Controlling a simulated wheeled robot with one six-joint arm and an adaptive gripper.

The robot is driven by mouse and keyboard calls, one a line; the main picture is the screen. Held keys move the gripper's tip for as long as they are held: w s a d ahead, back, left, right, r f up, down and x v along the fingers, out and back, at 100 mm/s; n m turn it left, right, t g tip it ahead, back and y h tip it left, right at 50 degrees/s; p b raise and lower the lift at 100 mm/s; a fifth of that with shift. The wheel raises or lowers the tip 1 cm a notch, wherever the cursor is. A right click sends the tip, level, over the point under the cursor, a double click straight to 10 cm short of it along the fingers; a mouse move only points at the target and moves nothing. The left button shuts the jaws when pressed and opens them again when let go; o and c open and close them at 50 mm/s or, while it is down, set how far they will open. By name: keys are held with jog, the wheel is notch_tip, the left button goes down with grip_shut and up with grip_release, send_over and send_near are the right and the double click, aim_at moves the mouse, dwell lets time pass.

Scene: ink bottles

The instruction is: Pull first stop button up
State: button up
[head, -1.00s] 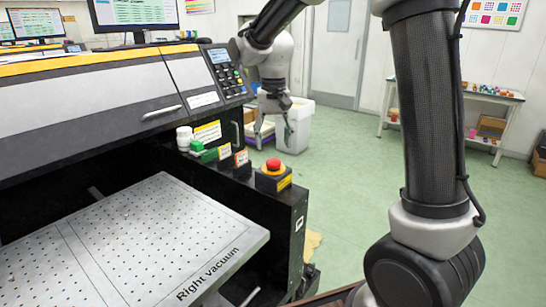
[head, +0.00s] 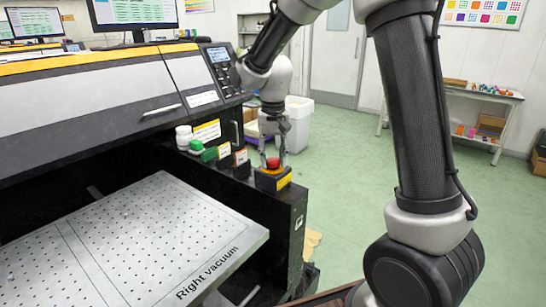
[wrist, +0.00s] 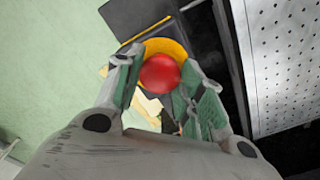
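The stop button (head: 273,163) is a red knob on a black box with a yellow label, at the right front corner of the printer. It also shows in the wrist view (wrist: 160,74), with a yellow collar (wrist: 165,46) around it. My gripper (head: 273,152) points down just over the button. In the wrist view the fingers of my gripper (wrist: 158,84) are spread, one on each side of the red knob. I cannot tell whether the pads touch it. The lower part of the button is partly hidden by the fingers.
A green button (head: 196,146), a white cap (head: 184,135) and small labelled boxes stand left of the stop button on the same ledge. The perforated bed (head: 130,240) lies in front. A white bin (head: 298,122) stands behind on the green floor. Open floor lies to the right.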

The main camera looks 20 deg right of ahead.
aim_at(273, 159)
grip_shut()
jog(key=shift+r, duration=0.65)
jog(key=o, duration=1.2)
grip_release()
notch_tip(273, 159, up, 12)
